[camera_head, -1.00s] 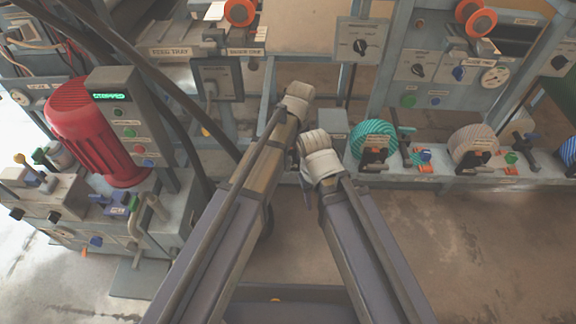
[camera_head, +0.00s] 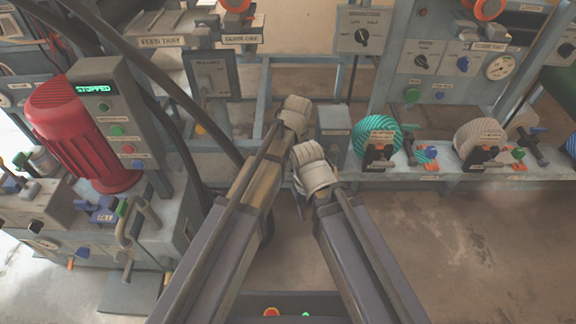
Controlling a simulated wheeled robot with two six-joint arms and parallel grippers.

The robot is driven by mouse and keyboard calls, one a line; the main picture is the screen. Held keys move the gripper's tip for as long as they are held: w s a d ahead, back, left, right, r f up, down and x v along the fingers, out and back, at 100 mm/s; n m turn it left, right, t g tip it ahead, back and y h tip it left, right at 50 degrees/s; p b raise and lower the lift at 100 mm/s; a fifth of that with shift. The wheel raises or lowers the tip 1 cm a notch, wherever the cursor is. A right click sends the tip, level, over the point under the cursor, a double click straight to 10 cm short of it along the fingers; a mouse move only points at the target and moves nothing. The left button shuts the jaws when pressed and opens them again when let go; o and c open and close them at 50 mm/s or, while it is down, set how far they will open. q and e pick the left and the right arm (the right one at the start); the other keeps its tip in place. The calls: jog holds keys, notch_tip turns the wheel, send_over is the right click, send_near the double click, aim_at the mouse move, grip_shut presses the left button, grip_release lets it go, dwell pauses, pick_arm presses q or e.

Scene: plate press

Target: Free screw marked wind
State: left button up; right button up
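I cannot pick out a screw marked wind; most labels are too small to read. Knobs and handles that could be screws show beside the teal reel (camera_head: 375,137) and the beige reel (camera_head: 478,138) on the low bench at right. My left gripper (camera_head: 296,112) is at the end of the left arm, left of the teal reel and apart from it. My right gripper (camera_head: 314,172) is nearer to me and a little lower. The pale wrists hide the fingers of both, so their opening does not show. Nothing is seen held.
A red motor (camera_head: 78,137) stands at left beside a grey control box (camera_head: 115,130) whose green display reads STOPPED. Handles and levers (camera_head: 137,222) stick out below it. Dark hoses (camera_head: 165,110) hang left of my arms. Bare floor (camera_head: 450,260) lies open at lower right.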

pick_arm(q)
grip_shut()
jog(key=shift+h, duration=0.3)
dwell(0.3)
jog(key=shift+h, duration=0.5)
jog(key=h+b, duration=0.1)
jog(key=h, duration=0.1)
jog(key=shift+f+h, duration=0.15)
jog(key=shift+h, duration=0.15)
jog(key=h+b, duration=0.2)
jog(key=shift+f+h, duration=0.15)
jog(key=shift+h, duration=0.25)
jog(key=h+b, duration=0.3)
jog(key=shift+d, duration=0.1)
jog(key=shift+r+h+b, duration=0.3)
jog(key=shift+h+b, duration=0.6)
jog(key=shift+b, duration=0.5)
